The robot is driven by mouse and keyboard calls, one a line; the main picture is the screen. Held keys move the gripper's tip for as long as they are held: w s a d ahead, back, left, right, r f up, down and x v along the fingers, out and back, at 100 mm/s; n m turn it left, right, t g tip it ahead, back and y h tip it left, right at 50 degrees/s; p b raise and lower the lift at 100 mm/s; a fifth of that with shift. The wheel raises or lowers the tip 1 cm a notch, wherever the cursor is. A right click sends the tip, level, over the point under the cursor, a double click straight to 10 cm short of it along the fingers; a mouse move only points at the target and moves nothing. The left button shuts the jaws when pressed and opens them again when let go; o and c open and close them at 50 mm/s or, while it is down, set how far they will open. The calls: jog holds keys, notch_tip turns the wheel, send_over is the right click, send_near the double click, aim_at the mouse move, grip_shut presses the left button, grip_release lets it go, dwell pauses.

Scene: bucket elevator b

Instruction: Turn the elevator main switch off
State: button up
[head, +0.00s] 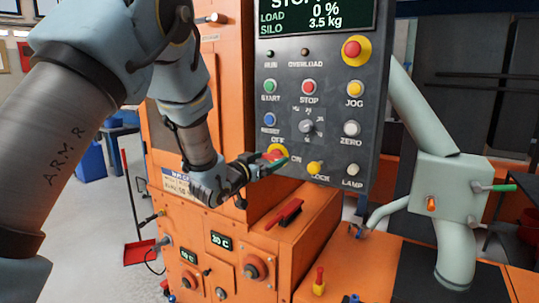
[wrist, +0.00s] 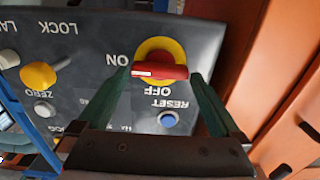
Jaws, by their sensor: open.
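The main switch (head: 279,152) is a red handle on a yellow disc, low on the left of the grey control panel, partly hidden by my gripper. In the wrist view, upside down, the red handle (wrist: 160,71) lies across the yellow disc (wrist: 160,48). Its white-marked end points left at the word ON; the word OFF is below it in that picture. My gripper (head: 267,163) is open in front of the switch. In the wrist view, its green fingertips stand on either side of the handle, near its two ends; I cannot tell whether they touch it.
The control panel (head: 300,130) also has a yellow LOCK knob (head: 314,168), a blue RESET button (head: 270,119), and other buttons close by. A red lever (head: 288,212) stands on the orange machine below. A grey-green box (head: 447,190) is to the right.

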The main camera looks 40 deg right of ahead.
jog(key=shift+w+d, duration=0.15)
jog(key=shift+d, duration=0.45)
jog(key=c, duration=1)
